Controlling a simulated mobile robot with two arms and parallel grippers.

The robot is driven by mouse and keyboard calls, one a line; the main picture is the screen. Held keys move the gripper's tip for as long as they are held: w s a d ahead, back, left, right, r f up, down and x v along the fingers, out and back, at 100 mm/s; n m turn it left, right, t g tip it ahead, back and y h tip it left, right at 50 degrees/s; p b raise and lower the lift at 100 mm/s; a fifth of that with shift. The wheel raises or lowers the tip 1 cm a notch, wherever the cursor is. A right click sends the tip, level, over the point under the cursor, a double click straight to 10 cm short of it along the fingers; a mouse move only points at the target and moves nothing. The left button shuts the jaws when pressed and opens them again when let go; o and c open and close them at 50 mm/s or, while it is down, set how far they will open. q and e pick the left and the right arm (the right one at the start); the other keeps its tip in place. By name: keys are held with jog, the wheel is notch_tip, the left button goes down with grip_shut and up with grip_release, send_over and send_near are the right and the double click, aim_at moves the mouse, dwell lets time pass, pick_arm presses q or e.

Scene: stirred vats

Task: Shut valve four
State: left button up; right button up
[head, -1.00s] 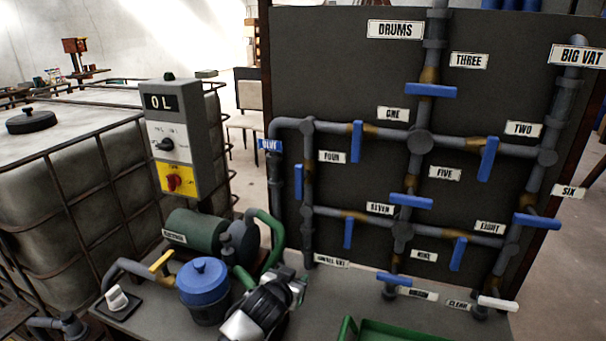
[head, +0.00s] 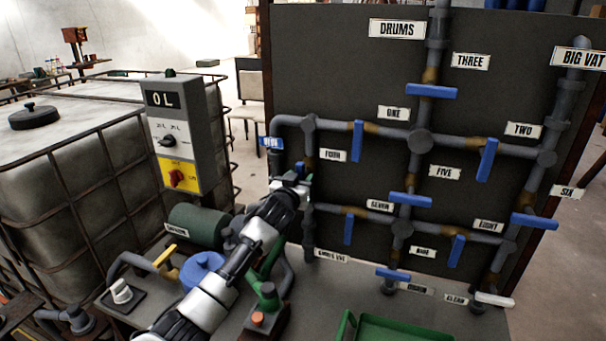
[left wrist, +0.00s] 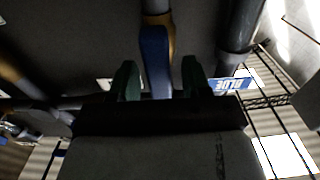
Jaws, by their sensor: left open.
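Valve four's blue handle (left wrist: 155,62) shows in the left wrist view, between the two green fingers of my left gripper (left wrist: 158,80). The fingers are apart, with a gap on each side of the handle. In the head view my left gripper (head: 294,180) reaches up to the pipe left of the FOUR label (head: 333,155) and hides most of that handle. The handle lies along its pipe. My right gripper is not in view.
The dark panel (head: 360,60) carries grey pipes and several other blue valve handles, with valve one (head: 358,141) to the right. A control box (head: 180,135), a green pump motor (head: 196,225), a blue-lidded pot (head: 203,268) and a green tray (head: 400,329) stand around my arm.

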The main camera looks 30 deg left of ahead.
pick_arm(q)
jog(key=shift+x, duration=1.15)
grip_shut()
